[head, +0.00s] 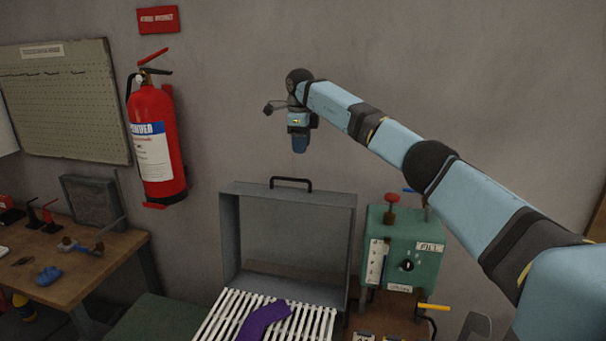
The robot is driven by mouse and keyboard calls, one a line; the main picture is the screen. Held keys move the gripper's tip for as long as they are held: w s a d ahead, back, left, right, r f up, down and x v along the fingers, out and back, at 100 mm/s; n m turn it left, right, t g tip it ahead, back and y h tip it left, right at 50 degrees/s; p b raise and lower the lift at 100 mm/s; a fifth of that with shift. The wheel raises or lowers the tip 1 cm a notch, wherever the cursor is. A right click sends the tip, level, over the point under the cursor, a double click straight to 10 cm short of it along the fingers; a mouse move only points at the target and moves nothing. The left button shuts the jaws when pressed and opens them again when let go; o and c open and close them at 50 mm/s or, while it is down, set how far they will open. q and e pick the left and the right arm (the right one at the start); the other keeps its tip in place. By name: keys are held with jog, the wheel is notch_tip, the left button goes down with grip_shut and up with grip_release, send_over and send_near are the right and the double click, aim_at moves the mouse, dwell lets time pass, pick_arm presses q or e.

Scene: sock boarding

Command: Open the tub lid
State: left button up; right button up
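The tub lid (230,240) is a grey metal panel with a raised rim and a dark handle (291,181) on its top edge. It stands upright, tilted up behind a white slatted rack (222,318). My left gripper is not in view. The tub's lower body is cut off by the picture's bottom edge.
A purple sock (264,320) lies on the slats. A green control box (408,246) with a red knob stands right of the lid. A fire extinguisher (157,140) hangs on the wall. A wooden bench (85,272) with small tools is at left.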

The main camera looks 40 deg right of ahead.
jog(key=f, duration=0.3)
jog(key=f+p, duration=0.1)
jog(key=f, duration=0.6)
jog(key=shift+w+d+f, duration=0.2)
jog(key=shift+w+d, duration=0.1)
grip_shut()
